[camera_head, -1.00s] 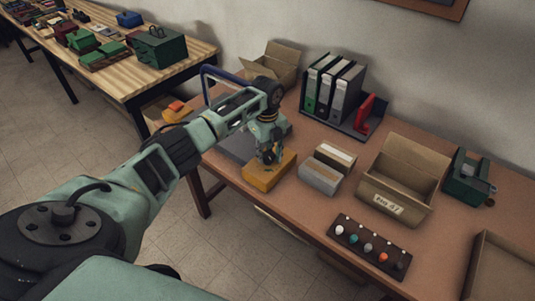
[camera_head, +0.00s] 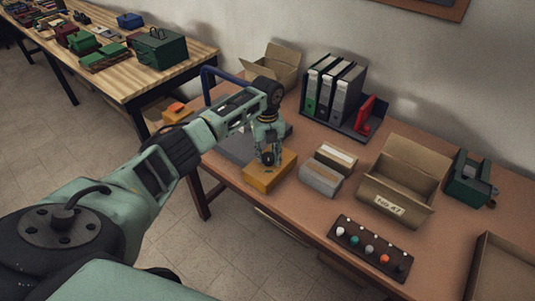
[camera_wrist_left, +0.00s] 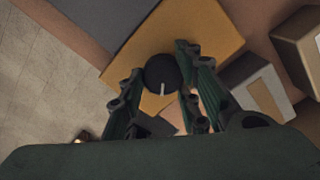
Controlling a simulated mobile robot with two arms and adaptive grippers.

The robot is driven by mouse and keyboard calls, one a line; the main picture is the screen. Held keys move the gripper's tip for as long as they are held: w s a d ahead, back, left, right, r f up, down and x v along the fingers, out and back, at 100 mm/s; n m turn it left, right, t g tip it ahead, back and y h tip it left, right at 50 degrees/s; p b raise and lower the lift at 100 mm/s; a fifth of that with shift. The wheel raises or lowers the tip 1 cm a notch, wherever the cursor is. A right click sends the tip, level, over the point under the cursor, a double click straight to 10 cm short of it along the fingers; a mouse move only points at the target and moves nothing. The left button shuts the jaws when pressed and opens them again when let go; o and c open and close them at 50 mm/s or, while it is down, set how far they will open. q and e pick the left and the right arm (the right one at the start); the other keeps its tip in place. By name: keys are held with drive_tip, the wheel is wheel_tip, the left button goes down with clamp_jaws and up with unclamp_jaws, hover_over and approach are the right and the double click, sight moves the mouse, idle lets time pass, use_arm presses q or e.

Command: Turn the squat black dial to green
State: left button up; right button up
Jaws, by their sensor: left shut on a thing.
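The squat black dial (camera_wrist_left: 162,73) is a round knob with a white pointer line, on top of a yellow-orange box (camera_wrist_left: 205,25). In the left wrist view the pointer line aims toward the bottom of the picture. No green mark can be made out. My left gripper (camera_wrist_left: 163,84) is shut on the dial, one finger on each side of it. In the head view the gripper (camera_head: 268,160) points down onto the yellow box (camera_head: 284,176), and the dial is mostly hidden by the fingers. My right gripper is not in view.
A grey card box (camera_head: 319,178) stands right of the yellow box. An open cardboard box (camera_head: 400,196) and a dark strip with several coloured knobs (camera_head: 352,243) are farther right. Binders (camera_head: 334,88) stand behind. The table's front edge is close to the yellow box.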

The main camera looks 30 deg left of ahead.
sight(267, 157)
use_arm(q)
drive_tip(key=shift+s+f, duration=0.1)
drive_tip(key=shift+s, duration=0.05)
drive_tip(key=o, duration=1.1)
drive_tip(key=shift+r, duration=0.3)
wheel_tip(267, 157, up, 12)
drive_tip(key=shift+f, duration=0.2)
